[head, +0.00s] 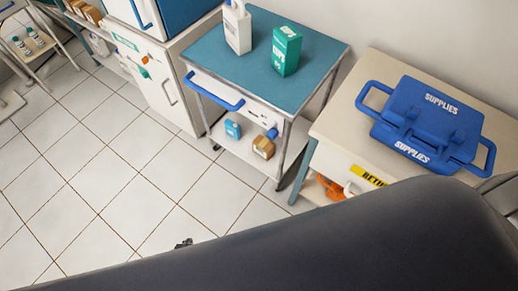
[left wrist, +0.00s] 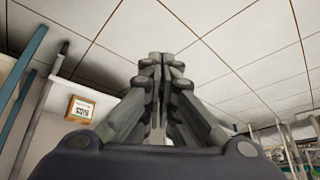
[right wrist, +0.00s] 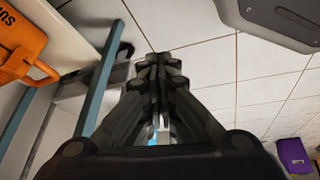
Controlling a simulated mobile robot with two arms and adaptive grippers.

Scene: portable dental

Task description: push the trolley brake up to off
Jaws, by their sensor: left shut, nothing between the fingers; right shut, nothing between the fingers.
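The trolley (head: 312,48) has a teal top, a blue handle (head: 214,92) and a white front panel. A small blue knob (head: 272,133) sits at the right end of that panel; it looks like the brake, but its setting is too small to read. Only a small dark tip of my left gripper (head: 184,243) shows in the head view, low and well apart from the trolley. In the left wrist view the left gripper (left wrist: 158,62) is shut and empty. My right gripper (right wrist: 158,62) is shut and empty in the right wrist view and hidden in the head view.
A white bottle (head: 237,28) and a green box (head: 286,51) stand on the trolley top. A table with a blue supplies case (head: 425,118) is at the right. A large dark surface covers the bottom of the head view. The tiled floor (head: 120,190) at left is clear.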

